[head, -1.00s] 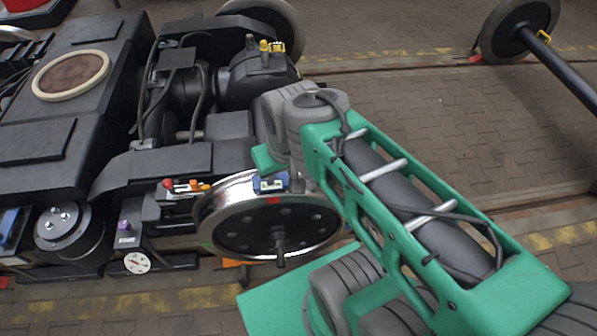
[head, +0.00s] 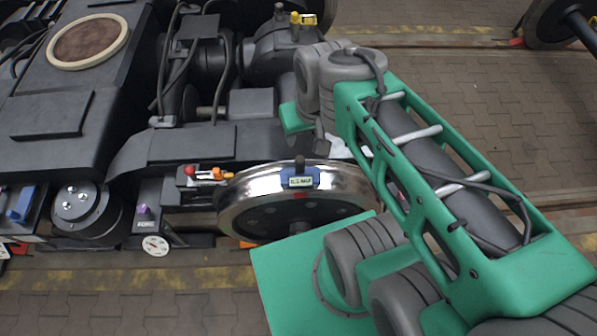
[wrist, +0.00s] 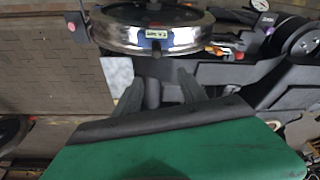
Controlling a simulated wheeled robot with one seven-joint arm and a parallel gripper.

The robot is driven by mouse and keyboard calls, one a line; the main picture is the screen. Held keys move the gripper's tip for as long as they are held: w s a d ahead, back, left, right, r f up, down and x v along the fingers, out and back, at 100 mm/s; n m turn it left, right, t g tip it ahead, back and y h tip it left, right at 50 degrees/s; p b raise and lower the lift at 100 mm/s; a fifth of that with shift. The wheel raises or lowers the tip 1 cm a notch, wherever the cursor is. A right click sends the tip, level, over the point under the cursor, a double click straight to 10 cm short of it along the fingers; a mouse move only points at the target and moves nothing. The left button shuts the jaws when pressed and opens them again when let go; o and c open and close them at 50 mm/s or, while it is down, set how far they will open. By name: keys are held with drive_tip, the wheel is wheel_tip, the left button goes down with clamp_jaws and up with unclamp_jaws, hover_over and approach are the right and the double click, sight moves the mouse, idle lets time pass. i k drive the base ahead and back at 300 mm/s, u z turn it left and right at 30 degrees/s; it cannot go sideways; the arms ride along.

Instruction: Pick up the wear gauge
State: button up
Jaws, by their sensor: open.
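The wear gauge (head: 300,182) is a small blue block with a pale label and a dark knob on top. It sits on the shiny rim of the bogie wheel (head: 245,190) in the head view. In the wrist view the gauge (wrist: 158,36) shows upside down at the top centre, its knob towards my gripper. My gripper (wrist: 157,82) is open, its two dark fingers apart with no gauge between them. The gauge lies beyond the fingertips, apart from them. In the head view my arm mostly hides the gripper.
Left of the wheel are a red knob and orange parts (head: 205,174), a purple-topped piece (head: 144,212) and a white dial (head: 155,245). The dark bogie frame (head: 60,150) fills the left. The paved floor (head: 450,90) at the right is largely clear, with another wheel (head: 545,25) beyond.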

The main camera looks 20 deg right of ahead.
sight(298, 177)
drive_tip(key=k, duration=1.05)
drive_tip(key=u, duration=0.85)
drive_tip(key=i, duration=0.9)
drive_tip(key=u, duration=0.75)
